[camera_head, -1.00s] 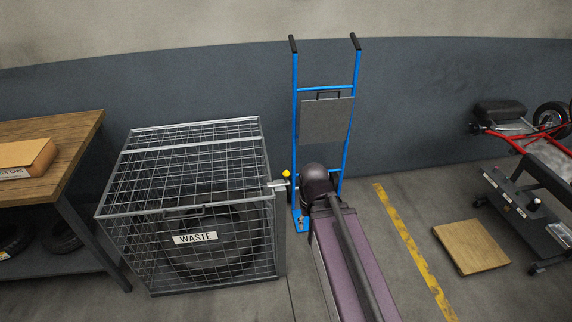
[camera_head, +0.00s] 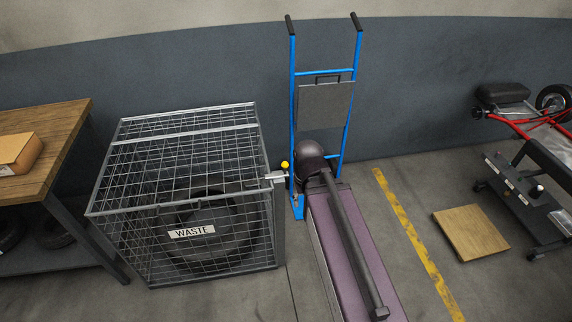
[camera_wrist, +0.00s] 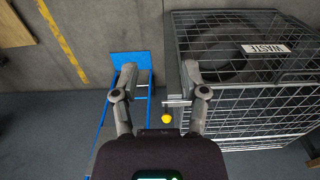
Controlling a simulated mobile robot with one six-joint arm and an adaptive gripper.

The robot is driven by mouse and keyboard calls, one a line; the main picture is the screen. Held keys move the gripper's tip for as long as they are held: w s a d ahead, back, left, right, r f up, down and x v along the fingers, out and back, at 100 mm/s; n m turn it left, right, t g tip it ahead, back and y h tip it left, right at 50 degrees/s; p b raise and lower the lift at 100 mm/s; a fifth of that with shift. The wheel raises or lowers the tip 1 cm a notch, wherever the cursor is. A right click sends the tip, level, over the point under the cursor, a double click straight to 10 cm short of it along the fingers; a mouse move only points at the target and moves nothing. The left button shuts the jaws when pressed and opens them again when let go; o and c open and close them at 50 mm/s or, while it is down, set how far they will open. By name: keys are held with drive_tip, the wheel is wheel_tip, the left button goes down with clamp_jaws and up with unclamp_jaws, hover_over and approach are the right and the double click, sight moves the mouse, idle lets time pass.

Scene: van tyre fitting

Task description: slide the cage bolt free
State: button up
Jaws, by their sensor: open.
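The wire waste cage (camera_head: 232,268) stands at left centre in the head view, lid down, with a tyre inside. Its bolt (camera_head: 275,176) is a pale metal piece at the cage's right side, with a yellow knob (camera_head: 284,164) beside it. In the wrist view the bolt (camera_wrist: 178,102) and yellow knob (camera_wrist: 166,118) lie in the picture between the two fingers of my gripper (camera_wrist: 159,70). My gripper is open, with nothing between its fingertips. I cannot tell how far it is from the knob. In the head view my arm hides the gripper.
A blue hand truck (camera_head: 293,90) stands against the wall just right of the bolt. A wooden bench (camera_head: 62,125) with a cardboard box (camera_head: 20,152) is at left. A wooden board (camera_head: 470,232) lies on the floor at right, near a wheeled machine (camera_head: 525,195).

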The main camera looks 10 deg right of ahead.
drive_tip(key=shift+o, duration=1.3)
drive_tip(key=m+t+y, duration=0.1)
drive_tip(key=m+t, duration=0.1)
drive_tip(key=m, duration=0.9)
hover_over(286, 162)
drive_tip(key=s+d, duration=0.1)
drive_tip(key=s, duration=0.1)
drive_tip(key=shift+d+r, duration=0.1)
drive_tip(key=shift+r, duration=0.05)
drive_tip(key=f+b, duration=0.4)
drive_tip(key=w+a+f+b, duration=0.1)
drive_tip(key=f+b, duration=0.4)
drive_tip(key=w+f+b, duration=0.1)
drive_tip(key=f+b, duration=0.3)
drive_tip(key=shift+a+f, duration=0.25)
drive_tip(key=shift+b, duration=0.3)
clamp_jaws()
